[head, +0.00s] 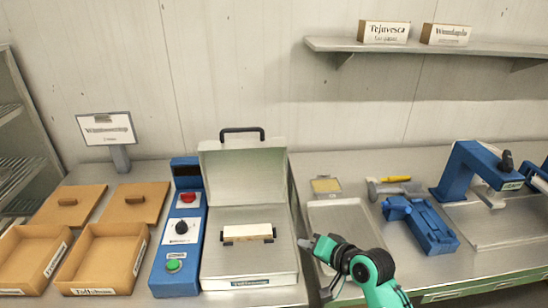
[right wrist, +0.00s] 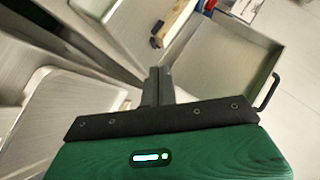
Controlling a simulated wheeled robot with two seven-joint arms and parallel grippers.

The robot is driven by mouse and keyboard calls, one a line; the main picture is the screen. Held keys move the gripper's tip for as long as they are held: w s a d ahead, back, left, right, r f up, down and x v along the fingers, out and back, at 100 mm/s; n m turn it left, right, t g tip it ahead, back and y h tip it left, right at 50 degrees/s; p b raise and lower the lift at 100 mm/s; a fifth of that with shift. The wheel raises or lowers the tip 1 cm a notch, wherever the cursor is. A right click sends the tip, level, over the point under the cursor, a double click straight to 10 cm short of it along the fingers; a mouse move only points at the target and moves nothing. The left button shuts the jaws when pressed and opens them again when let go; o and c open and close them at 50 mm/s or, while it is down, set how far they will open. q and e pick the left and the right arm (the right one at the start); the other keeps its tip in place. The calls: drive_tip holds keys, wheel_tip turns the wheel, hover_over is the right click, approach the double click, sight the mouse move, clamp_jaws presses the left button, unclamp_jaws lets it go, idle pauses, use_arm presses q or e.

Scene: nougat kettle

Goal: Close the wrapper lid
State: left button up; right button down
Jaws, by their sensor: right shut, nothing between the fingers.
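The wrapper (head: 250,275) is a light metal box on the table with its lid (head: 243,172) standing open at the back. A black handle (head: 242,132) sits on the lid's top edge. A pale block with dark ends (head: 248,232) lies on the wrapper's bed. My right gripper (head: 306,243) is shut and empty just right of the wrapper, below the raised lid. In the right wrist view, its closed fingers (right wrist: 158,84) point toward the wrapper; the lid (right wrist: 225,68) and its handle (right wrist: 268,93) show at right. My left gripper is not in view.
A blue control box (head: 180,240) with buttons stands left of the wrapper, beside open brown boxes (head: 108,258). A metal tray (head: 345,222) lies right of the wrapper, near my right arm. A blue device (head: 425,225) stands farther right. A shelf (head: 430,47) hangs on the back wall.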

drive_tip(key=w+a+r+m+t+y, duration=0.1)
drive_tip(key=w+r+m+t+y, duration=0.2)
drive_tip(key=w+r, duration=0.85)
drive_tip(key=m+t+y, duration=0.1)
drive_tip(key=m, duration=0.1)
approach(272, 141)
wheel_tip(272, 141, up, 2)
drive_tip(key=p+x, duration=0.2)
drive_tip(key=x, duration=0.6)
drive_tip(key=shift+w+a+r+p, duration=0.1)
drive_tip(key=shift+w+a+p, duration=0.05)
drive_tip(key=shift+w+p, duration=0.25)
drive_tip(key=shift+w+a, duration=0.45)
drive_tip(key=shift+w, duration=0.1)
drive_tip(key=shift+s, duration=0.1)
